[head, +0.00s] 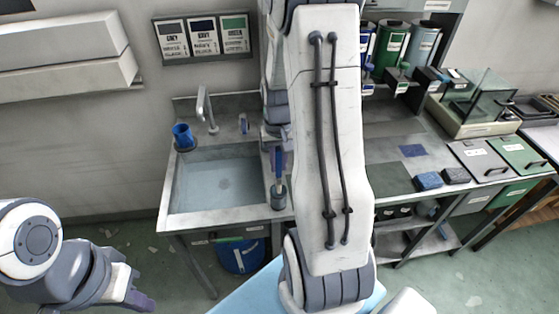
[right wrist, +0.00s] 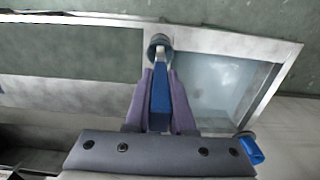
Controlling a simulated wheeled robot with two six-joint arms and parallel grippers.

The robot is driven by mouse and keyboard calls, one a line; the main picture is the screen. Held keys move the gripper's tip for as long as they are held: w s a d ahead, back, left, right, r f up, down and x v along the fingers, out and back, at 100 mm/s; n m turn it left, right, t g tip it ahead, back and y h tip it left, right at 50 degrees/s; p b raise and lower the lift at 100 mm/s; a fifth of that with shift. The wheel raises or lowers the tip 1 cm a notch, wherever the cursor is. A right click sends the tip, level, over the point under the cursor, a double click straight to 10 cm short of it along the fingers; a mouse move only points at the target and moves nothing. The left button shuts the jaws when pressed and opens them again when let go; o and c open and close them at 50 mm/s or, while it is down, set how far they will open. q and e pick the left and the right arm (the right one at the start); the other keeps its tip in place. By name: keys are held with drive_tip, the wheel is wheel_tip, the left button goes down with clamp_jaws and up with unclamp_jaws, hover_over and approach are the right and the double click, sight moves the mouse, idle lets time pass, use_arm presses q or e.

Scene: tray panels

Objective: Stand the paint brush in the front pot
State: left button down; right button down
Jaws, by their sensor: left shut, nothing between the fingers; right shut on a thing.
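The blue-handled paint brush (right wrist: 160,95) is between the two purple fingers of my right gripper (right wrist: 160,100), which is shut on it. In the head view the brush (head: 279,163) points down at the grey front pot (head: 278,195) on the sink's right rim. In the right wrist view the brush's pale end overlaps the mouth of the pot (right wrist: 159,41); how deep it sits inside is unclear. My right arm hides much of its own gripper in the head view. My left gripper (head: 140,301) is shut and empty at the lower left, away from the counter.
A water-filled sink (head: 180,190) lies left of the pot. A blue cup (head: 183,136) stands at its back left corner near the tap (head: 206,110). Sponges (head: 428,181) lie on the right-hand counter.

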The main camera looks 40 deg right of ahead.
sight(278, 149)
drive_tip(key=shift+f+b, duration=1.45)
drive_tip(key=shift+f, duration=0.95)
drive_tip(key=c, duration=0.7)
unclamp_jaws()
wheel_tip(278, 149, up, 10)
drive_tip(key=shift+r+b, duration=0.25)
drive_tip(key=shift+b, duration=0.25)
